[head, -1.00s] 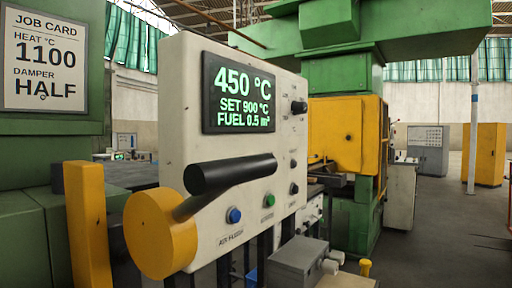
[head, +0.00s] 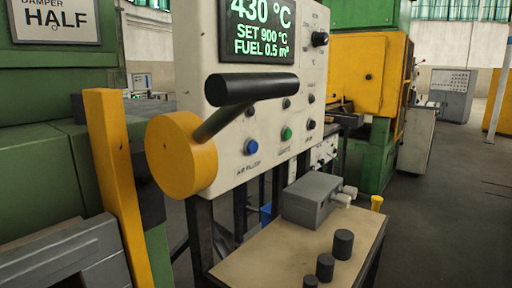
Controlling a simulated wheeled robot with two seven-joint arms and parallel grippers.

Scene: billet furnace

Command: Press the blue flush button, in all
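The blue flush button (head: 251,147) sits low on the front of the pale control panel (head: 223,125), above a small label that seems to read air flush. A green button (head: 286,134) is to its right. The display (head: 262,30) reads 430 °C, set 900 °C, fuel 0.5 m³, its top cut off by the frame. A lever with a black grip (head: 255,88) on a yellow round hub (head: 181,155) juts out in front of the panel, up and left of the blue button. The button itself is unobstructed. Neither gripper shows.
A small table (head: 262,250) below the panel bears a grey box (head: 312,203) and several dark cylinders (head: 343,244). A yellow post (head: 117,190) and green machine body (head: 60,165) stand at left. Open floor (head: 440,220) lies at right.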

